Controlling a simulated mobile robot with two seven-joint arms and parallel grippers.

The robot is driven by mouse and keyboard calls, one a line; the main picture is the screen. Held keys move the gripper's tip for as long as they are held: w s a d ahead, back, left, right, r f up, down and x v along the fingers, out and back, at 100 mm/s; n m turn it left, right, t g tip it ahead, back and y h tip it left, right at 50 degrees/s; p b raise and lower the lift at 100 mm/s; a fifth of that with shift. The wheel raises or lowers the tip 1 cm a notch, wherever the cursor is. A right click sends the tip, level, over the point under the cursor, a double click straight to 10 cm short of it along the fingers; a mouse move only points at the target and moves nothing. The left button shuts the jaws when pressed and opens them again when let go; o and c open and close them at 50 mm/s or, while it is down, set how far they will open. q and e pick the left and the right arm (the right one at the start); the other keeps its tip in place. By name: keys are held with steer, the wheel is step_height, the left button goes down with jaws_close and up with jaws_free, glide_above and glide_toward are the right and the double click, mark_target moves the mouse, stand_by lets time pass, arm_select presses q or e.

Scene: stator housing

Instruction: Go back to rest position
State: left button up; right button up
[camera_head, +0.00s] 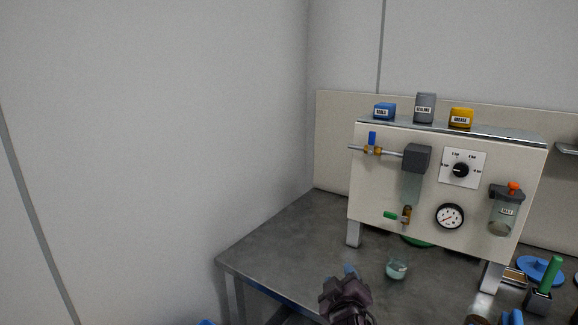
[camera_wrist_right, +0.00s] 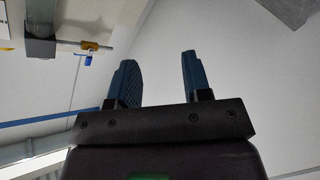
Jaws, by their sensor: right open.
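My right gripper (camera_head: 350,271) shows at the bottom middle of the head view, in front of the table's near left part. Its dark wrist hides part of the table edge. In the right wrist view its two blue fingers (camera_wrist_right: 157,80) stand well apart with nothing between them, so it is open and empty. I cannot make out my left gripper in either view.
A cream panel (camera_head: 380,225) with valves, a gauge and a dial stands on the grey table (camera_head: 290,245). A small glass cup (camera_head: 396,269) sits before it. The table's left part is bare.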

steer(key=s+d+f+m+g, duration=0.1)
steer(key=s+d+f+m, duration=0.1)
steer(key=s+d+f, duration=0.3)
steer(key=s+d+f+m+g, duration=0.2)
steer(key=s+d+f, duration=0.4)
steer(key=s+f, duration=0.4)
steer(key=s+d+f+m+g+y, duration=0.1)
steer(key=s+d+f, duration=0.4)
steer(key=s, duration=0.9)
step_height(320, 180, down, 4)
steer(key=shift+s+d+r+m+g, duration=0.2)
steer(key=shift+m+g, duration=0.3)
steer(key=shift+m, duration=0.5)
